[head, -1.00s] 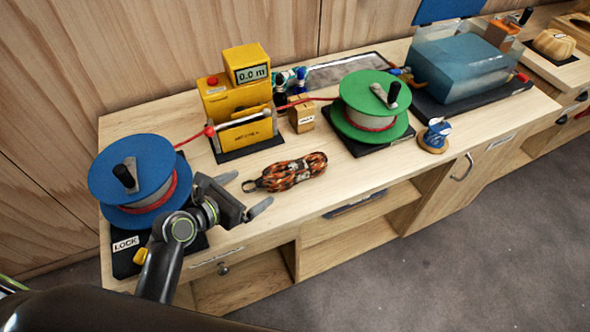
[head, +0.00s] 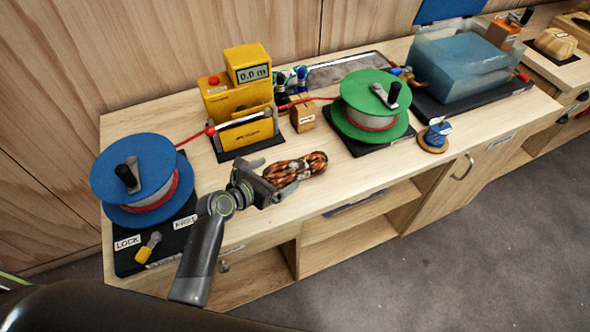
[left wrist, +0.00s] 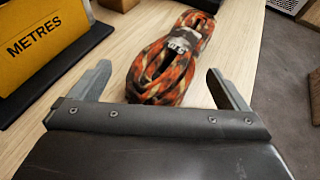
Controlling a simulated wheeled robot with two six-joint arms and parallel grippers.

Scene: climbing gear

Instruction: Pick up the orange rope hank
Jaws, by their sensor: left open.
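The orange rope hank (head: 305,164), patterned orange and dark, lies on the wooden bench top. In the left wrist view the hank (left wrist: 168,62) runs away from me, with a grey band around its middle. My left gripper (head: 279,178) is open at the hank's left end and hides part of it in the head view. In the left wrist view the two fingers (left wrist: 164,88) stand on either side of the hank's near end, with a gap on both sides. My right gripper is not in view.
The yellow metre counter (head: 238,100) stands behind the hank. A blue reel (head: 135,170) is at the left, a green reel (head: 370,125) at the right. A red cord (head: 195,137) runs from the blue reel to the counter. A small wooden block (head: 303,117) stands behind the hank.

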